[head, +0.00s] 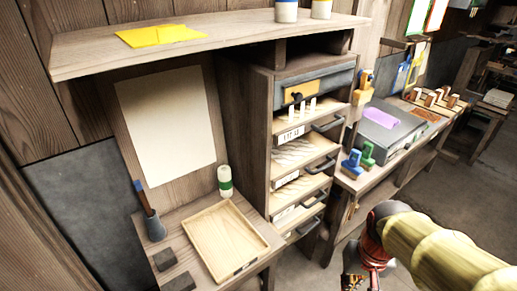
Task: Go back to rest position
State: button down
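My arm reaches in from the lower right, with a pale yellow link and a red joint. My gripper (356,282) is at the bottom edge, small, dark and partly cut off by the frame. I cannot tell whether its fingers are open or shut, or whether it holds anything. It is in front of the drawer cabinet (258,130) and the right bench, apparently apart from both.
A wooden tray (222,240), a green-and-white jar (225,181) and a brush pot (153,226) stand on the left bench. Cabinet drawers are partly out, with handles (312,224) protruding. A grey case (388,130) and stamps (352,163) sit on the right bench. Open floor (450,200) lies right.

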notch_tip(320, 180, up, 12)
jog(key=s+a+n+t, duration=0.2)
jog(key=a+t, duration=0.1)
jog(key=t, duration=0.1)
jog(key=shift+s+f+t, duration=0.25)
jog(key=shift+s+t, duration=0.15)
